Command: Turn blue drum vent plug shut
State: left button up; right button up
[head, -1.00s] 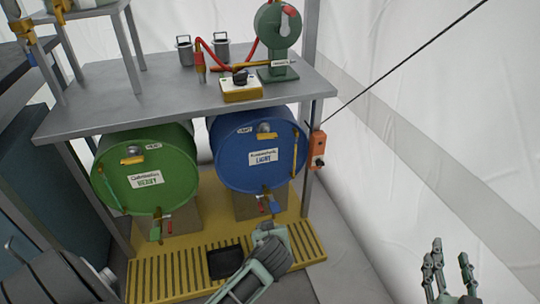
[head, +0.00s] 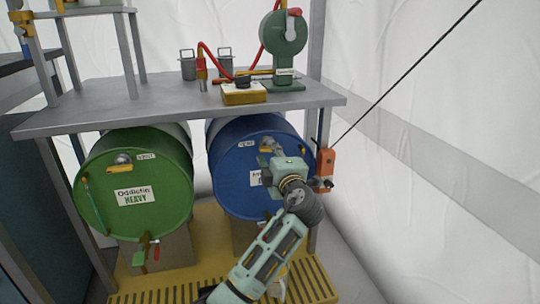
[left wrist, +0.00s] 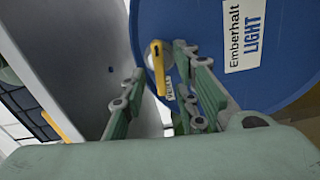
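The blue drum (head: 232,172) lies on its side under the grey bench, its round end facing me. Its vent plug (head: 266,149), near the top of that end, is partly hidden by my left gripper (head: 271,158). In the left wrist view, the plug (left wrist: 158,68) shows a yellow handle over a grey round base, beside a small vent tag. My left gripper (left wrist: 160,62) is open, with its fingertips on either side of the yellow handle. I cannot tell whether they touch it. My right gripper is not in view.
A green drum (head: 135,185) with its own vent plug lies to the left. The grey bench top (head: 120,105) overhangs both drums. An orange box (head: 325,165) hangs on the post right of the blue drum. A yellow slatted platform (head: 165,290) lies below.

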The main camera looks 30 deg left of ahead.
pick_arm(q)
jog(key=shift+x, duration=1.4)
jog(key=shift+f, duration=0.1)
grip_shut()
